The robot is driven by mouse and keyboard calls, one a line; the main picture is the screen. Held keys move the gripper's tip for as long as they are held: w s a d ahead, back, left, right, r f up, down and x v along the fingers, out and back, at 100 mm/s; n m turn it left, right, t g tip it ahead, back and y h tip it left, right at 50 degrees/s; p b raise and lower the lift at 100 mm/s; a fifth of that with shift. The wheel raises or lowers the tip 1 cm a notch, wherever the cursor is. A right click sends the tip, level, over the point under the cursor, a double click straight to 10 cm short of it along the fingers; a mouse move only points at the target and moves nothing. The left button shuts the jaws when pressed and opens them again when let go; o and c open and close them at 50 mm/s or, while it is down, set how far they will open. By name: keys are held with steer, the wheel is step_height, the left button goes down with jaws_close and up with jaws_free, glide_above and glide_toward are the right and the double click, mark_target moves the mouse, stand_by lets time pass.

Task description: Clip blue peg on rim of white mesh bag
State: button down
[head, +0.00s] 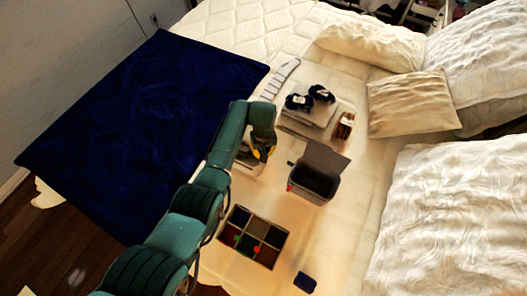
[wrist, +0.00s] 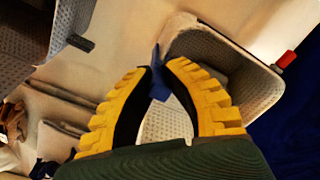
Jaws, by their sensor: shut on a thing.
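My gripper (wrist: 158,84) has yellow ridged fingers and is shut on a small blue peg (wrist: 157,75). The peg stands out between the dark fingertip pads, at the near-left part of the white mesh bag's rim in the wrist view. I cannot tell whether it touches or straddles the rim. The white mesh bag (wrist: 245,75) is open, and the fingers cover part of it. A red peg (wrist: 287,60) sits at the bag's right rim. In the head view my gripper (head: 263,153) is over the bag (head: 247,168), which my arm partly hides.
A grey lidded bin (head: 314,186) stands right of the bag, with a dark clip (wrist: 80,43) at its rim. A divided tray (head: 232,223) holds small red and green pieces. Folded cloth with dark socks (head: 299,102) lies behind. A dark blue blanket (head: 140,130) covers the left.

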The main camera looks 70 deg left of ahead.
steer(key=shift+f, duration=0.35)
steer(key=c, duration=1.1)
jaws_free()
step_height(320, 180, up, 12)
steer(key=shift+r, duration=0.1)
